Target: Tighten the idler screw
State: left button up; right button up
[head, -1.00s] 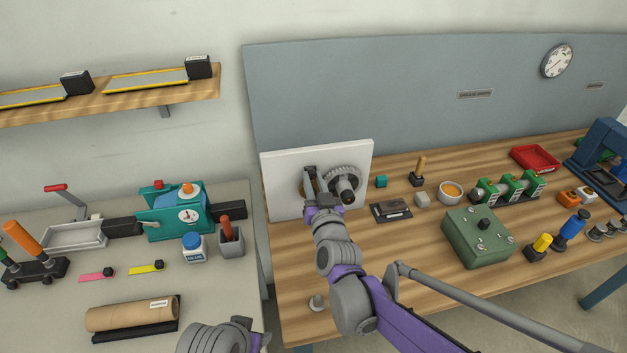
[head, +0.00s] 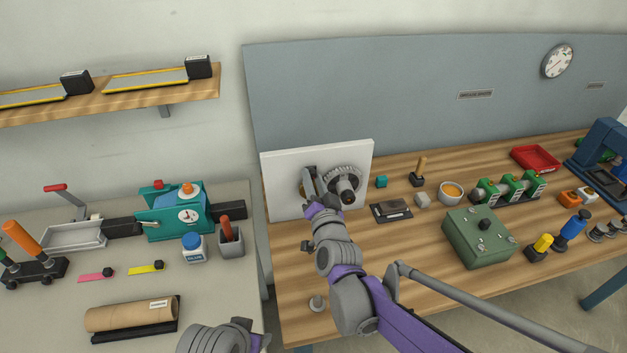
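A white upright panel (head: 283,165) stands at the left end of the wooden bench. It carries a dark toothed gear (head: 343,172) with a shaft, and a brass-coloured round part (head: 303,189) to its left. My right gripper (head: 309,176) is at the panel, in front of the brass part and left of the gear. Its fingers cover much of that part. The idler screw cannot be made out, and I cannot tell whether the fingers grip anything. Only a piece of my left arm shows at the bottom edge; its gripper is out of view.
The bench front centre is clear.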

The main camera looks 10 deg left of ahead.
jog(key=shift+o, duration=1.1)
jog(key=shift+s, duration=0.1)
pick_arm(q)
jog(key=shift+s+f+b, duration=0.1)
jog(key=shift+f+b, duration=0.2)
pick_arm(e)
jog(key=v, duration=1)
jog(key=shift+s+d, duration=0.15)
jog(key=shift+s, duration=0.15)
pick_arm(q)
jog(key=shift+w+r+p, duration=0.2)
jog(key=shift+r+p, duration=0.65)
jog(key=shift+r, duration=0.05)
jog(key=r+p, duration=0.1)
jog(key=r, duration=0.1)
jog(key=w+r+p, duration=0.1)
jog(key=r+p, duration=0.1)
jog(key=shift+r, duration=0.1)
pick_arm(e)
jog(key=s+d+f+n+g+h, duration=0.1)
jog(key=s+d+f+g+h, duration=0.2)
jog(key=s+d, duration=0.7)
jog(key=s+d+f+n+g+h, duration=0.2)
jog(key=s+d+f+g+h, duration=0.2)
jog(key=s+d, duration=0.7)
jog(key=d+f+g, duration=0.2)
jog(key=d+g, duration=0.1)
jog(key=g, duration=0.1)
jog(key=shift+d, duration=0.3)
jog(key=shift+f, duration=0.15)
